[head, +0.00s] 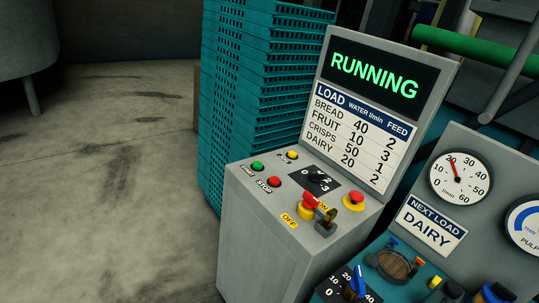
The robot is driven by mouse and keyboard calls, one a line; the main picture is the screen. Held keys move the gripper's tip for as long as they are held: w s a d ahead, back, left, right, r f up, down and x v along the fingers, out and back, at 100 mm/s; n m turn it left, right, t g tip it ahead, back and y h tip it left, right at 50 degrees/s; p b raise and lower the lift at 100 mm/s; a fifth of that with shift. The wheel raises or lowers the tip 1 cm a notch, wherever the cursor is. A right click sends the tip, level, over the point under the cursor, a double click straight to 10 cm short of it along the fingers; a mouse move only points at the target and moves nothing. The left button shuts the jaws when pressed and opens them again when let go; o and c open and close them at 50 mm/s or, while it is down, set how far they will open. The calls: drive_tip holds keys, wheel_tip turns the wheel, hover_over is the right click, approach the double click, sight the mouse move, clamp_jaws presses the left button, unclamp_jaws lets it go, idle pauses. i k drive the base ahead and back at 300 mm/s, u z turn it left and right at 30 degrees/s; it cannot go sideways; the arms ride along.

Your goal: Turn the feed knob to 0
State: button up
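A black knob (317,177) sits on a dark dial plate (300,182) on the sloped top of the grey console. Figures 0, 2 and 3 show around it; other marks are hidden or too small. Its range fits the FEED column on the load card, but no feed label can be read on it. I cannot tell which figure it points to. The console screen (374,75) reads RUNNING in green. The card (355,135) below lists load, water and feed values. A plate on the right panel reads NEXT LOAD DAIRY (431,223). My gripper is not in view.
Around the knob are a green START button (257,166), a red STOP button (274,181), a yellow button (292,154), a red mushroom button (354,200) and a red-handled OFF/ON switch (309,204). A blue-handled dial (356,283) is lower right. Teal crates (258,100) stand behind; floor is clear left.

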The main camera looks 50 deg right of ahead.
sight(316, 177)
drive_tip(key=z, duration=0.2)
drive_tip(key=i, duration=1.15)
drive_tip(key=z, duration=1.1)
drive_tip(key=i, duration=0.55)
drive_tip(key=z, duration=0.3)
drive_tip(key=k, duration=0.8)
drive_tip(key=z, duration=0.2)
drive_tip(key=i, duration=0.8)
drive_tip(key=u, duration=0.1)
